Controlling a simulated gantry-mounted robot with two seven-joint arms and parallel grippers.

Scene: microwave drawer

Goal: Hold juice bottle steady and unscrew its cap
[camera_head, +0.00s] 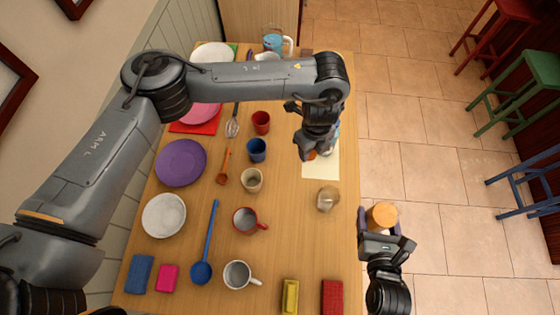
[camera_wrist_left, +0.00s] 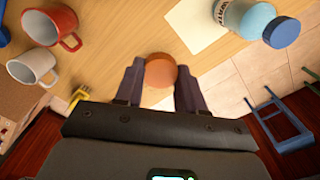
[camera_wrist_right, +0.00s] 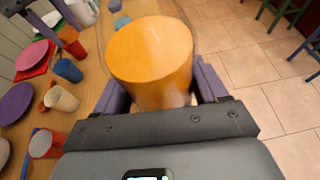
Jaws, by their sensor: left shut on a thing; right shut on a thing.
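The juice bottle (camera_wrist_right: 150,55), a wide orange cylinder, is between the fingers of my right gripper (camera_wrist_right: 160,95), which is shut on it. In the head view the bottle (camera_head: 382,214) and my right gripper (camera_head: 381,238) are off the table's right edge, above the floor. My left gripper (camera_wrist_left: 159,85) is shut on a round, flat orange-brown cap (camera_wrist_left: 160,70). In the head view my left gripper (camera_head: 310,150) is over the right side of the table, well apart from the bottle. The bottle's lower part is mostly hidden.
The wooden table (camera_head: 290,225) holds several mugs, cups and plates left of the grippers. A glass jar (camera_head: 327,199) stands near the right edge. A blue-capped bottle (camera_wrist_left: 245,17) is by a cream sheet (camera_wrist_left: 195,22). Stools (camera_head: 535,95) stand right; tiled floor between is clear.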

